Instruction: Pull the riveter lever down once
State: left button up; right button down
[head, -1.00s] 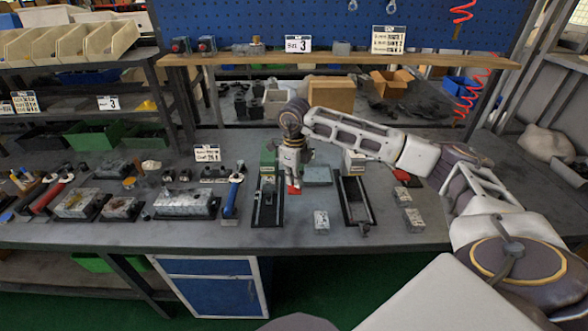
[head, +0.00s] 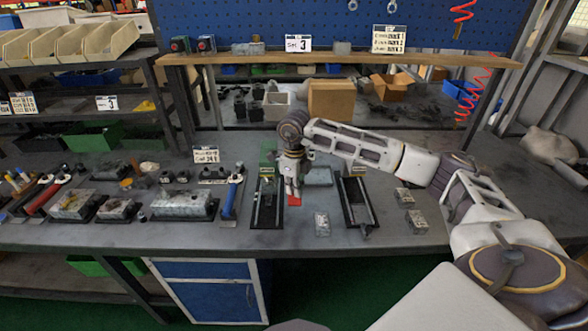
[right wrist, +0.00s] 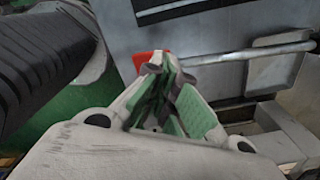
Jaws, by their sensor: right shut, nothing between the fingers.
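The riveter (head: 268,158) is a green unit with a dark, long base on the bench, left of my right gripper. A red part (head: 294,201) shows just beside and below the fingertips. In the right wrist view a metal rod (right wrist: 245,55) runs from the right towards the red part (right wrist: 140,60) and looks like the lever. My right gripper (head: 292,191) points down, shut and empty, with its fingertips at the red part in the right wrist view (right wrist: 163,70). I cannot tell whether they touch it. My left gripper is out of view.
A second dark-based fixture (head: 358,205) stands to the right, with a small grey block (head: 322,223) in between. More grey blocks (head: 416,221) lie farther right. A blue-handled tool (head: 230,198) and a grey metal block (head: 182,203) sit to the left. The front bench strip is mostly clear.

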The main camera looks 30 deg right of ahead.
jog(key=shift+f+b, duration=0.45)
jog(key=shift+f, duration=0.45)
jog(key=shift+f+b, duration=0.95)
jog(key=shift+f, duration=0.5)
jog(key=shift+r, duration=0.3)
jog(key=shift+r+p, duration=0.7)
jog(key=shift+r, duration=0.15)
jog(key=shift+r+p, duration=0.55)
jog(key=shift+r, duration=0.45)
jog(key=shift+r+p, duration=0.75)
jog(key=shift+r, duration=0.5)
jog(key=shift+r+p, duration=0.55)
jog(key=shift+r, duration=0.45)
jog(key=shift+r+p, duration=0.3)
jog(key=shift+r, duration=0.2)
jog(key=shift+r+p, duration=0.4)
jog(key=shift+r, duration=0.3)
jog(key=r, duration=0.2)
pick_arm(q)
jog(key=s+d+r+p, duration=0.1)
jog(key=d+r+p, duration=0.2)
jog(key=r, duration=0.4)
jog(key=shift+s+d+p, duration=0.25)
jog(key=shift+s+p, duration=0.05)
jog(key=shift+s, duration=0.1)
pick_arm(e)
notch_tip(320, 180, up, 5)
send_over(295, 198)
jog(key=shift+w+d+f, duration=0.2)
jog(key=shift+w, duration=0.25)
